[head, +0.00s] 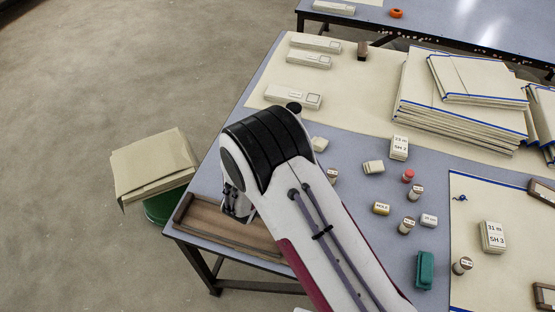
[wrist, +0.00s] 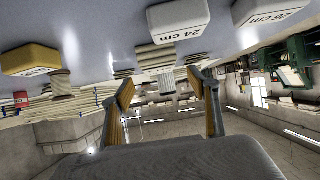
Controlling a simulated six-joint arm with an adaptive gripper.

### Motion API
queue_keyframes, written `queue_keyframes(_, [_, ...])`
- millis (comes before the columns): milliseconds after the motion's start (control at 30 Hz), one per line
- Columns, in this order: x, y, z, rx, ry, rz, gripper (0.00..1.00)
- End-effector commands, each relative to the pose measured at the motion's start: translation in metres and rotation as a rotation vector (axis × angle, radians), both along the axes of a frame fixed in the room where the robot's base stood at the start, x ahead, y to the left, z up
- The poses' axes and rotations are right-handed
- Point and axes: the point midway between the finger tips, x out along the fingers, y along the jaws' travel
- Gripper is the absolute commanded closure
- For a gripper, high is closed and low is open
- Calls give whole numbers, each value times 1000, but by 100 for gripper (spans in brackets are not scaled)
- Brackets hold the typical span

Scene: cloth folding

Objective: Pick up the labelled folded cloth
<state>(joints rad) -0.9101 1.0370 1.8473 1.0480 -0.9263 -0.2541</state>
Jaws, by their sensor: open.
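Folded cream cloths with blue edges lie in a stack (head: 460,115) at the back right of the table in the head view. A smaller folded cloth (head: 477,78) rests on top. I cannot make out a label on them. Another folded cream cloth (head: 153,166) lies on a green stool left of the table. My gripper shows in the wrist view (wrist: 160,86), its two fingers apart with nothing clearly held between them. In the head view my arm reaches over the table's left corner, and the fingertips are largely hidden behind it.
Long pale labelled packs (head: 293,97) lie at the back left of the table. A wooden tray (head: 228,234) sits at the near left corner. Small blocks, spools and a green box (head: 425,270) are scattered right of my arm. A "24 cm" block (wrist: 178,20) shows in the wrist view.

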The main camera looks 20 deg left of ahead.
Motion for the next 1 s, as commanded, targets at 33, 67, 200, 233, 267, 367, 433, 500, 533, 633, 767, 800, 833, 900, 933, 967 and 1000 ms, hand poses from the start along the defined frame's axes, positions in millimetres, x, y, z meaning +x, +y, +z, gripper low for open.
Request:
queue_keyframes(33, [2,-1,-2,0,0,-1,40])
queue_keyframes(67, [4,-1,-3,0,0,-1,40])
queue_keyframes(200, [14,0,-12,0,0,-1,40])
queue_keyframes(233, [17,0,-13,0,0,-1,40])
queue_keyframes(267, [20,-1,-15,0,0,-2,40])
queue_keyframes(367, [29,0,-21,1,0,-2,40])
queue_keyframes(433, [34,0,-24,1,0,0,40])
queue_keyframes(500, [38,0,-26,1,0,0,40])
queue_keyframes(533, [39,0,-26,1,0,0,40])
queue_keyframes(633, [41,0,-28,0,0,0,40])
queue_keyframes(767, [42,0,-28,0,0,0,40])
queue_keyframes(800, [42,0,-28,0,0,0,40])
queue_keyframes(833, [41,0,-28,0,0,0,40])
queue_keyframes(900, [41,0,-28,0,0,1,40])
queue_keyframes(933, [41,0,-28,0,0,1,40])
queue_keyframes(967, [41,0,-28,0,0,1,40])
queue_keyframes(1000, [41,0,-28,0,0,1,40])
